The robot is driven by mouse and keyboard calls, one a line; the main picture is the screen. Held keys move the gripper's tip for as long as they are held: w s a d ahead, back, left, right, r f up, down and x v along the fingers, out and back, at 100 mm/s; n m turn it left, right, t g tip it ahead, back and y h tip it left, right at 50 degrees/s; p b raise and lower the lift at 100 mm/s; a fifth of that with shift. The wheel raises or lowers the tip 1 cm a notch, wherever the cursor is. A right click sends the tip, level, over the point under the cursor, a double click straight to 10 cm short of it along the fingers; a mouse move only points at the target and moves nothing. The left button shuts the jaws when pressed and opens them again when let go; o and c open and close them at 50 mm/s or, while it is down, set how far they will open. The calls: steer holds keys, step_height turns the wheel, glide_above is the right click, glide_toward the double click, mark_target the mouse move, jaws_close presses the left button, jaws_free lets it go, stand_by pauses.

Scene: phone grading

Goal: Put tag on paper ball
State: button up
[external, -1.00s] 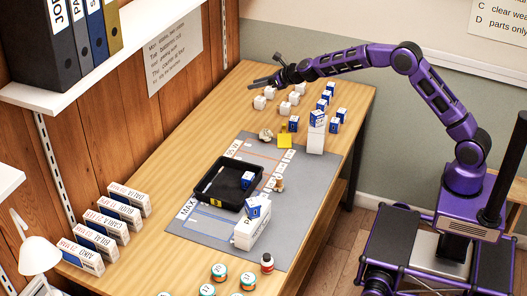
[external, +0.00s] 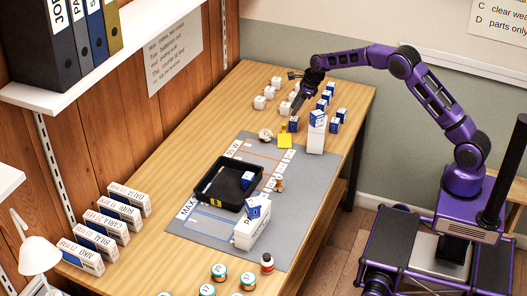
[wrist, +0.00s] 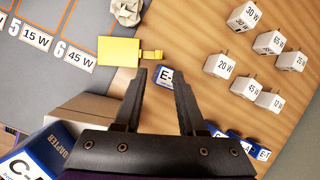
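The yellow tag (external: 285,141) lies flat at the far right edge of the grey mat. In the wrist view the tag (wrist: 118,52) has a small tab pointing right. The crumpled paper ball (external: 266,135) lies beside the tag, to its left; in the wrist view the ball (wrist: 128,12) is just above it, apart from it. My gripper (external: 295,112) points down above the table, beyond the tag. In the wrist view my gripper (wrist: 160,73) is open and empty, its fingertips just right of and below the tag. A blue-and-white box (wrist: 166,77) shows between the fingers.
Several white plug cubes (wrist: 220,64) stand on the wood to the right in the wrist view. A tall white box (external: 316,138) with a blue box on top stands near the tag. Several blue boxes stand behind it. A black tray (external: 203,203) sits on the mat.

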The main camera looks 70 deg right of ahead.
mark_target(284, 137)
steer(key=x, duration=0.9)
steer(key=shift+w+b, duration=0.15)
steer(key=shift+b, duration=0.15)
steer(key=shift+r, duration=0.1)
jaws_close()
